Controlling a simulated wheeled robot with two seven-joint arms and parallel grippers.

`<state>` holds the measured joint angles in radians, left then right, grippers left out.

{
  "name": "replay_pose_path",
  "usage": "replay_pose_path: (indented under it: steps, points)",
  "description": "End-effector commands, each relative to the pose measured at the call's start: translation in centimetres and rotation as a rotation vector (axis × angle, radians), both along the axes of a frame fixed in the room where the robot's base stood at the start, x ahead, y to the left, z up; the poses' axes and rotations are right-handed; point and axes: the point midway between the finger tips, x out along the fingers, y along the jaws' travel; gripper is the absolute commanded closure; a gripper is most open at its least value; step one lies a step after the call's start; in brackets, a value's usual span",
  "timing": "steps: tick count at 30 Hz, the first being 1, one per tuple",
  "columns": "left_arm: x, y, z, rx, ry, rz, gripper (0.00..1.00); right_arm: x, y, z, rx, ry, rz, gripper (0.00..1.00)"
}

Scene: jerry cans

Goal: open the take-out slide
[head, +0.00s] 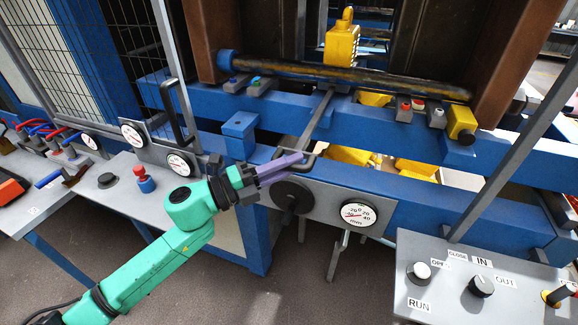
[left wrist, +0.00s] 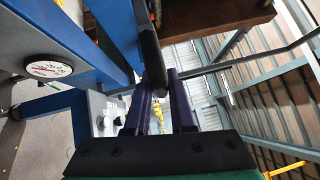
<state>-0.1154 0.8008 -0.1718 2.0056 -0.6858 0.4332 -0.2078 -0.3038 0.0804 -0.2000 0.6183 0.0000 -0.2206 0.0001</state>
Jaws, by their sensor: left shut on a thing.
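The take-out slide shows in the head view as a grey bar (head: 317,117) running from the dark roller down to the front blue beam. A dark looped handle (head: 311,161) is at its near end. My left gripper (head: 297,161), on the green arm, reaches this handle from the left with its purple fingers. In the left wrist view a black bar, part of the handle (left wrist: 152,55), lies between the fingers of my left gripper (left wrist: 158,85). The gripper is shut on it. The fingers partly hide the handle in the head view. My right gripper is not in view.
A dark round knob (head: 293,196) and a dial gauge (head: 355,214) sit just below the handle. A control box (head: 470,285) stands at the front right. Yellow jerry cans (head: 345,42) are behind the beams. A black upright handle (head: 176,110) is to the left.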

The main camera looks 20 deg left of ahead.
Motion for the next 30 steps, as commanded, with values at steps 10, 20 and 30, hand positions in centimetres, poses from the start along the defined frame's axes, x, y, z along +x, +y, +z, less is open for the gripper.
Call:
replay_pose_path:
  steps: [10,20,30]
  points:
    - [0.0,0.0,0.0,0.000,0.000,-0.002,0.59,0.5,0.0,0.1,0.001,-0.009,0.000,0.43]
    - [0.0,0.0,0.1,-0.001,-0.001,-0.001,0.48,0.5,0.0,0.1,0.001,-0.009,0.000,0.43]
    - [-1.1,1.4,-0.6,-0.001,0.002,0.001,0.48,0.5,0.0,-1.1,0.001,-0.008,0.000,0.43]
